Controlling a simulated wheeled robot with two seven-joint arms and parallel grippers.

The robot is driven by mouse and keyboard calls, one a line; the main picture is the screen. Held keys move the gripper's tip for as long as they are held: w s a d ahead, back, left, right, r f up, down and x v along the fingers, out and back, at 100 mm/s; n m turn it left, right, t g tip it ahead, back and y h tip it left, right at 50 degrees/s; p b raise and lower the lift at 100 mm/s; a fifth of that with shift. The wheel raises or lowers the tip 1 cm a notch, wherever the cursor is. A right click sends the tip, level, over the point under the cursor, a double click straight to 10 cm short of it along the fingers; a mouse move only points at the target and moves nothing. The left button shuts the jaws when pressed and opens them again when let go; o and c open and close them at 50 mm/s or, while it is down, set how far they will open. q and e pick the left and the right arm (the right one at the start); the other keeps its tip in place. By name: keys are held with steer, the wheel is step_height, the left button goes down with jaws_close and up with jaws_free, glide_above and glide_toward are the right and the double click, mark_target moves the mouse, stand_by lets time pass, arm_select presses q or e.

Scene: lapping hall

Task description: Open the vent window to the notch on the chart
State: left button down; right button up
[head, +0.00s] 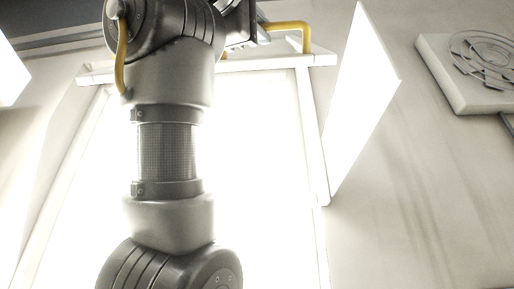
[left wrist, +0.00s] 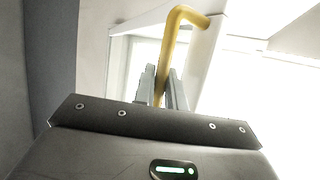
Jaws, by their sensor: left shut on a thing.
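The window is a bright, washed-out pane (head: 265,150) in a pale frame (head: 308,130), with a crossbar along its top. A bent yellow handle (head: 291,25) shows at the top right of the window. My left gripper (head: 257,30) is up at the handle, largely hidden by my own arm. In the left wrist view its fingers (left wrist: 164,92) are shut on the yellow handle (left wrist: 178,35), which rises between them and bends right. How far the window stands open is hard to tell. No readable chart or notch shows. My right gripper is out of view.
A blank, glaring white panel (head: 360,100) stands at an angle just right of the window. A pale plate with a round coiled fitting (head: 470,72) is on the wall at the upper right. Another bright panel (head: 10,75) shows at the left edge. The lower right wall is clear.

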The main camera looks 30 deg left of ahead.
arm_select(q)
steer(key=shift+s+a+r, duration=0.15)
steer(key=shift+r, duration=0.3)
steer(key=c, duration=1.7)
jaws_free()
steer(key=shift+o, duration=1.2)
steer(key=shift+d, duration=0.2)
steer(key=shift+s, duration=0.25)
steer(key=shift+w+f, duration=0.1)
